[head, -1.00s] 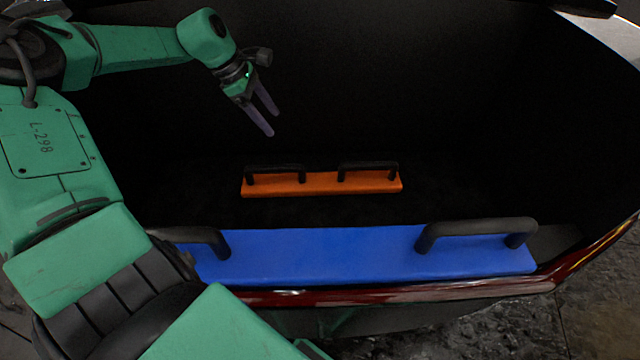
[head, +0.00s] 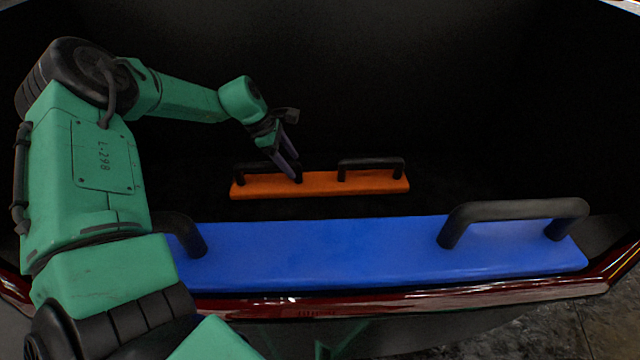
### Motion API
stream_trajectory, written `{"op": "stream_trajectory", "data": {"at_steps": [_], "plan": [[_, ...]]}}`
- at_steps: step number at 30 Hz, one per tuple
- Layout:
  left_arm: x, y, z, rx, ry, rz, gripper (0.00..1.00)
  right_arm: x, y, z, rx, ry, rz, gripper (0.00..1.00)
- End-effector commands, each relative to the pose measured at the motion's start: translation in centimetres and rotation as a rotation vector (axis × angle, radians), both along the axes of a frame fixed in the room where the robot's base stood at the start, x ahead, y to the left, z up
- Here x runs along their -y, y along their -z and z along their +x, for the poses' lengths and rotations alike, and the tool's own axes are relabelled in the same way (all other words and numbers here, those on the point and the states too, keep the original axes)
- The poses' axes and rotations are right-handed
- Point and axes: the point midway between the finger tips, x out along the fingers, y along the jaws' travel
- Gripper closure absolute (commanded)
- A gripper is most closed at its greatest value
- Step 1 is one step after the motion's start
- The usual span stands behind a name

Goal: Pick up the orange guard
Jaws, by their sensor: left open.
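The orange guard (head: 320,184) is a flat orange bar with two black handles, lying on the dark floor of the trunk-like space. My left gripper (head: 293,174) is open, pointing down at the guard's left handle (head: 250,168). Its fingers overlap the right end of that handle in the picture and hide part of it. I cannot tell whether they touch it. The guard's right handle (head: 371,162) is clear. My right gripper is not in view.
A larger blue guard (head: 330,250) with two black handles (head: 515,210) lies in front, along the dark red edge (head: 400,303). My left arm passes over its left end. Dark walls surround the space; the floor right of the orange guard looks clear.

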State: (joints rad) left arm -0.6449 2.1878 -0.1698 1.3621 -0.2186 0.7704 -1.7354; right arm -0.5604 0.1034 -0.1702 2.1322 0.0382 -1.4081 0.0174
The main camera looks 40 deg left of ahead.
Motion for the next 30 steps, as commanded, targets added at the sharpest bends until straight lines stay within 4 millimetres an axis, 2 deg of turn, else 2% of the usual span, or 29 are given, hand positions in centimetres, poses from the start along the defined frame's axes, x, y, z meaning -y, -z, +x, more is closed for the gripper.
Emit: {"op": "stream_trajectory", "data": {"at_steps": [1, 3, 10, 11, 15, 16, 30], "plan": [[0.3, 1.4, 0.2, -0.005, 0.001, 0.002, 0.3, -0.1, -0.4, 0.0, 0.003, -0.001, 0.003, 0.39], [0.5, 2.1, 0.6, -0.003, 0.001, 0.0, 0.3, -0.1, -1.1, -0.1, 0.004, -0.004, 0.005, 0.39], [0.6, 2.2, 0.8, 0.0, 0.0, 0.0, 0.3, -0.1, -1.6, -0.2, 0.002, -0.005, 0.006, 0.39], [0.6, 2.2, 0.8, 0.0, 0.0, 0.0, 0.37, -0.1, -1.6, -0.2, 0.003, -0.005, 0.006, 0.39], [0.6, 2.2, 0.8, 0.0, 0.0, 0.0, 0.91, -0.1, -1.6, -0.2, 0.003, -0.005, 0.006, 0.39], [0.6, 2.2, 0.8, 0.0, 0.0, 0.0, 1.0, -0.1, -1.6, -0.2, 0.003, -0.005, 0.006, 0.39], [0.6, 2.2, 0.8, 0.0, 0.0, 0.0, 1.0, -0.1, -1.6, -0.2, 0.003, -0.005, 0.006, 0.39]]}}
